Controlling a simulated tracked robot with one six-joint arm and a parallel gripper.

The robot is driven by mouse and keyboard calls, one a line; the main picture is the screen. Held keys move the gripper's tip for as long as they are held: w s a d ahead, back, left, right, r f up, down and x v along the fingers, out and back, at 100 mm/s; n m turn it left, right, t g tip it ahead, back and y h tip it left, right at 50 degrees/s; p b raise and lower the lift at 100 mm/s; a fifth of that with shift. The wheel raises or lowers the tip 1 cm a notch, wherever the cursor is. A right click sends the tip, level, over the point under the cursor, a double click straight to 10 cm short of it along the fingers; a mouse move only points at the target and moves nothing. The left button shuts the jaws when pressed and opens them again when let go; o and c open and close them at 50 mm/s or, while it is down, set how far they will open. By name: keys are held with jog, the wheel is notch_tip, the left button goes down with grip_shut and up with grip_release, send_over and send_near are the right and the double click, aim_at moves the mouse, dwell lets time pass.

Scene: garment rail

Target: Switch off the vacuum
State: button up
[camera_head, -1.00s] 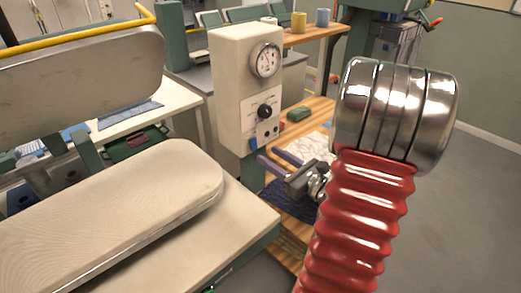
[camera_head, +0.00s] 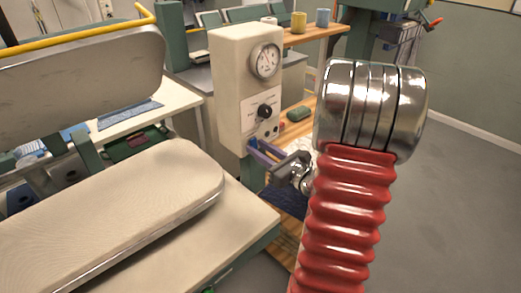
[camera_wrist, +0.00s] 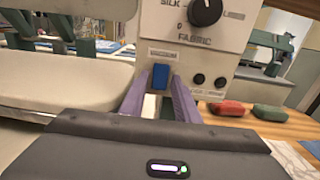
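The cream control box (camera_head: 232,75) carries a round gauge, a black knob and, low on its front, a blue lever (camera_wrist: 160,77) under a label that reads VACUUM. In the head view only part of the blue lever (camera_head: 253,144) shows beside my fingers. My gripper (camera_head: 258,149) is at the box's lower front, its purple fingers pointing at the lever. In the wrist view my gripper (camera_wrist: 159,86) is open, one finger on each side of the lever. I cannot tell whether either finger touches it.
The padded pressing board (camera_head: 130,200) lies left of the box. The black knob (camera_wrist: 205,10) and two small black buttons sit near the lever. A red block (camera_wrist: 226,108) and a green block (camera_wrist: 269,112) lie on the wooden bench to the right.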

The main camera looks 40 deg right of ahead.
grip_shut()
jog(key=shift+f+t, duration=0.15)
jog(key=shift+t, duration=0.45)
jog(key=shift+o, duration=1.5)
grip_release()
jog(key=shift+s, duration=0.15)
jog(key=s+f, duration=0.1)
jog(key=s, duration=1.2)
jog(key=shift+s+d+f, duration=0.2)
jog(key=shift+s+f, duration=0.05)
